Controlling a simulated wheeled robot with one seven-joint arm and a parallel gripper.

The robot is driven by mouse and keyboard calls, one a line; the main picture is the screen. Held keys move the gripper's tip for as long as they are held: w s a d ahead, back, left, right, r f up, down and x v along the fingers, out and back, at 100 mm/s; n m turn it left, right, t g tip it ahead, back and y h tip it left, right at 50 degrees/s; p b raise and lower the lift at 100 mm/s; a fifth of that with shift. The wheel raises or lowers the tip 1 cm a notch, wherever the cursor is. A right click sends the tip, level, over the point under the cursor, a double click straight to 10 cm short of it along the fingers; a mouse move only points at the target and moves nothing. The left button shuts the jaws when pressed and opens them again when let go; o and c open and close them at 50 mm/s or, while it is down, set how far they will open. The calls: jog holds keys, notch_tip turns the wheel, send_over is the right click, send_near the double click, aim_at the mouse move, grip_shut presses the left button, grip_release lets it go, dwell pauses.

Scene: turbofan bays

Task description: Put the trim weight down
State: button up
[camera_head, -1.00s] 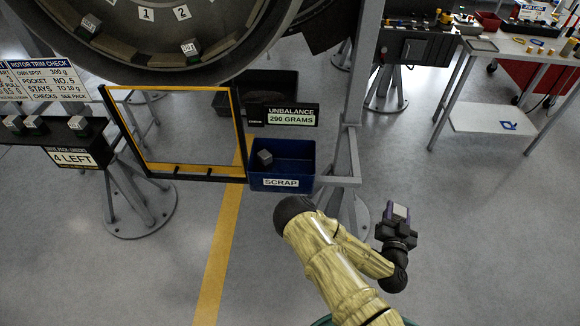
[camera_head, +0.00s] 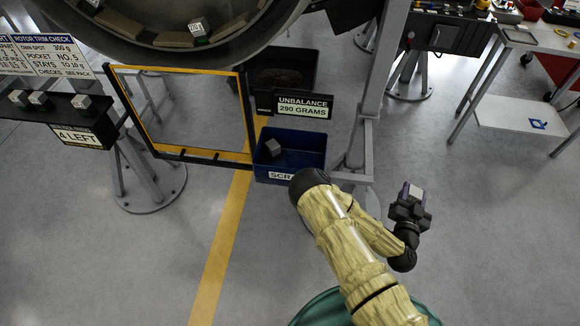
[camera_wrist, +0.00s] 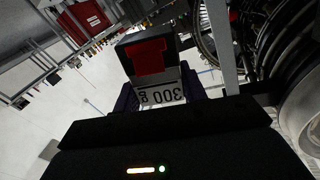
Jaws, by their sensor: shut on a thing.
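My gripper (camera_head: 413,191) is shut on the trim weight (camera_head: 415,191), held up in the air to the right of the scrap bin, over open floor. In the wrist view the trim weight (camera_wrist: 158,87) shows a black and red part and a pale face marked 300 g, between the fingers of my gripper (camera_wrist: 160,98). Several more weights (camera_head: 40,100) stand on the dark rack (camera_head: 60,122) at left, labelled 4 left.
A yellow-framed panel (camera_head: 185,155) stands left of the bin. A sign (camera_head: 303,106) reads unbalance 290 grams. The rotor ring (camera_head: 170,45) holds a weight (camera_head: 197,32). A grey post (camera_head: 365,110) stands behind my arm.

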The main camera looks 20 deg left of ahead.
jog(key=a+r+n+y+b, duration=0.1)
jog(key=a+r, duration=0.4)
jog(key=a, duration=1.1)
jog(key=w+a+r+n+y+b, duration=0.1)
jog(key=a+r+n+y, duration=0.2)
jog(key=a, duration=1.3)
notch_tip(320, 180, up, 4)
jog(key=shift+w+a+f+n+b, duration=0.15)
jog(key=shift+a+f+n+b, duration=0.2)
jog(key=shift+n, duration=0.45)
jog(key=shift+r, duration=0.1)
jog(key=shift+f+p, duration=0.95)
jog(key=shift+f, duration=2)
notch_tip(320, 180, down, 4)
jog(key=shift+f+p, duration=0.1)
jog(key=shift+p, duration=0.5)
